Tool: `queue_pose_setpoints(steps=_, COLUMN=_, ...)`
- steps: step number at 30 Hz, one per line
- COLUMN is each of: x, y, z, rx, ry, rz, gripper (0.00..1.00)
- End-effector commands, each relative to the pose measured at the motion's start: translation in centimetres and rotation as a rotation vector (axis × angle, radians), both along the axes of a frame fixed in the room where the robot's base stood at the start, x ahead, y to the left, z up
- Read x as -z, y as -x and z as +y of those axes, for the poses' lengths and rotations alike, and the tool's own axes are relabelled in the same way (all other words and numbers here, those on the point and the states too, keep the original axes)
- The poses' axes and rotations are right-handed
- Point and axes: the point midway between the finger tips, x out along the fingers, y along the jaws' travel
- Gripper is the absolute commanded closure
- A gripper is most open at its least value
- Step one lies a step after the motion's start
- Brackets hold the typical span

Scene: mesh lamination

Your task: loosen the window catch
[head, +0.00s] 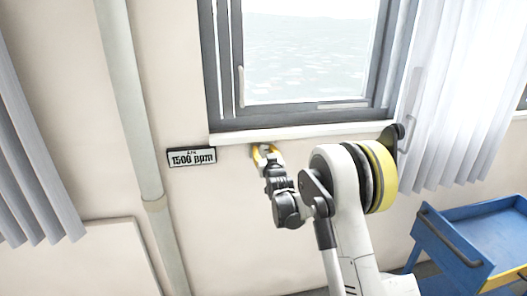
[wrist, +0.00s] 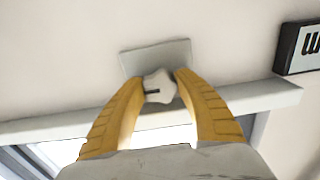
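In the wrist view, a pale lobed knob (wrist: 159,88) with a dark pointer mark sits on a light grey plate (wrist: 158,55) on the wall, at the window sill. The mark points left in that view. I take this knob for the catch. My gripper (wrist: 160,80) has its two yellow fingers on either side of the knob, seemingly touching it. In the head view my gripper (head: 266,156) is against the wall just under the sill, and it hides the knob.
The window (head: 305,55) stands above, with an upright handle (head: 241,87) on its frame and a pale sill (head: 300,132). A sign reading 1500 ppm (head: 192,157) hangs left of my gripper. A pipe (head: 130,110) runs further left. A blue cart (head: 470,235) stands lower right.

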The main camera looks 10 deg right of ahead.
Motion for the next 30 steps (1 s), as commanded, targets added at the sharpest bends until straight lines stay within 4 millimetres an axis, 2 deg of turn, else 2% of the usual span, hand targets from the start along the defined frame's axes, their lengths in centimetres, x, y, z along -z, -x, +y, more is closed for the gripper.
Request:
queue_pose_setpoints(steps=8, x=0.0, y=-0.02, z=-0.01, rx=0.0, ry=0.027, rz=-0.001, gripper=0.94)
queue_pose_setpoints(steps=16, x=0.0, y=-0.06, z=-0.08, rx=0.001, ry=0.374, rz=-0.001, gripper=0.94)
queue_pose_setpoints(steps=25, x=-0.1, y=-0.05, z=-0.08, rx=0.001, ry=0.399, rz=-0.001, gripper=0.94)
queue_pose_setpoints(steps=26, x=-0.1, y=-0.05, z=-0.08, rx=0.001, ry=0.398, rz=-0.001, gripper=0.55)
queue_pose_setpoints(steps=27, x=-0.1, y=-0.05, z=-0.08, rx=0.001, ry=0.398, rz=-0.001, gripper=0.42)
queue_pose_setpoints(steps=30, x=-0.08, y=-0.04, z=-0.08, rx=0.001, ry=0.398, rz=-0.001, gripper=0.41)
